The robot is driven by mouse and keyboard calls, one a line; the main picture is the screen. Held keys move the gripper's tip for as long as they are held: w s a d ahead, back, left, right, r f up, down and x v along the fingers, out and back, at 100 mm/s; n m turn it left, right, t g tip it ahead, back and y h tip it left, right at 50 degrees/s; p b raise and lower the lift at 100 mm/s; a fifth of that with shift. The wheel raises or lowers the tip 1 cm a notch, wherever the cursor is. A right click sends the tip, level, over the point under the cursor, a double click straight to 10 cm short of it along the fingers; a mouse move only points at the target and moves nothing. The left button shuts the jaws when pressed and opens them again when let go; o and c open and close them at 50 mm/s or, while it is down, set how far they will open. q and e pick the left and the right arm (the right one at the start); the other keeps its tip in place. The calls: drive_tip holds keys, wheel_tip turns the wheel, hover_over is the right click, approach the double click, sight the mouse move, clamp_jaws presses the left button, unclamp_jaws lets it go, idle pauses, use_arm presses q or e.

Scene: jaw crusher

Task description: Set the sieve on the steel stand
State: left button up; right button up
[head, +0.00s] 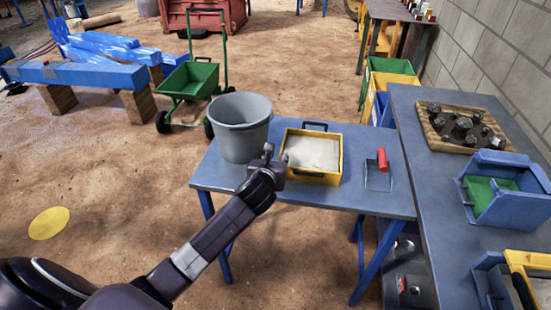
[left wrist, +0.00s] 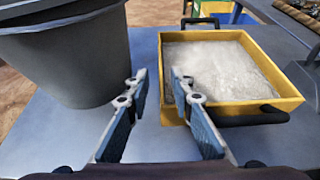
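A square yellow frame with black handles (head: 288,174), which I take to be the sieve, sits on a blue-grey table. It holds pale, grainy material, and any mesh is hidden. The left wrist view shows its yellow rim (left wrist: 282,105) and near handle. My left gripper (head: 271,162) is at the frame's left side, near the grey bucket. My right gripper is not in view. I cannot identify the steel stand.
A grey bucket (head: 240,128) stands left of the frame. A red-handled tool (head: 381,160) lies to its right. The side bench (head: 415,165) carries a wooden tray (head: 434,130) of dark parts and a blue bin (head: 512,213). A green cart (head: 188,82) stands behind.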

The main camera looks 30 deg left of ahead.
use_arm(q)
drive_tip(key=shift+v, duration=1.5)
